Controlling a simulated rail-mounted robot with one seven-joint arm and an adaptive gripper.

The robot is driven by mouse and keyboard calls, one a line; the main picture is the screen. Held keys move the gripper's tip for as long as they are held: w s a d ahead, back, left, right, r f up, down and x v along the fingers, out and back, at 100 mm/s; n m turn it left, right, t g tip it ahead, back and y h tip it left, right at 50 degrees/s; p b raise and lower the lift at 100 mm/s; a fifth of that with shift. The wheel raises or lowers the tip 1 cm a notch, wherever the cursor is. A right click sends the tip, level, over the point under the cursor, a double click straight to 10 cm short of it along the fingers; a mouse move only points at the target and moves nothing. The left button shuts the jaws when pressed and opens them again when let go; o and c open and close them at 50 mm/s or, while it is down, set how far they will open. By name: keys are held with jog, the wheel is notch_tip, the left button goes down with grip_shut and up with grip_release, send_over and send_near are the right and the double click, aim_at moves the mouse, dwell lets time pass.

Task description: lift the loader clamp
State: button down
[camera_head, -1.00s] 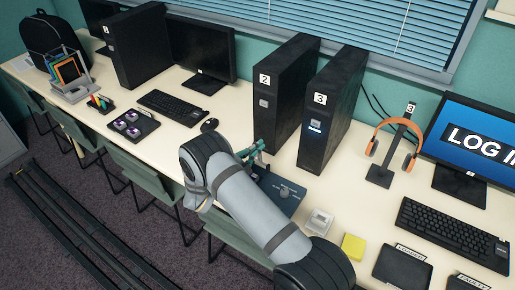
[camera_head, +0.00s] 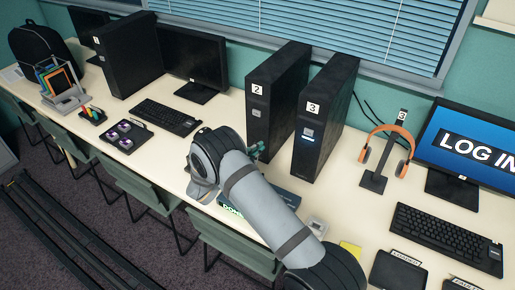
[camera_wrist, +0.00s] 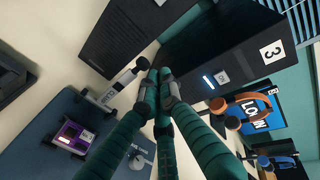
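A purple-lit cartridge (camera_wrist: 74,137) sits on the board. In the head view my gripper (camera_head: 258,151) is in front of tower 2, and my arm hides most of the board (camera_head: 286,197) and the clamp.
Black towers 2 (camera_head: 274,105) and 3 (camera_head: 323,120) stand close behind my gripper. An orange headset on a stand (camera_head: 373,181) is to the right. A tray of purple-lit cartridges (camera_head: 125,135) and a keyboard (camera_head: 167,117) are left. Chairs line the desk's front.

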jog(key=d+r+v, duration=0.2)
jog(key=v, duration=1.1)
jog(key=shift+s+d, duration=0.25)
jog(key=shift+s, duration=0.05)
jog(key=shift+w+d, duration=0.1)
jog(key=w+d+f, duration=0.2)
jog(key=w+f, duration=0.3)
jog(key=w, duration=0.5)
jog(key=shift+w+d+f, duration=0.25)
jog(key=shift+w+f, duration=0.1)
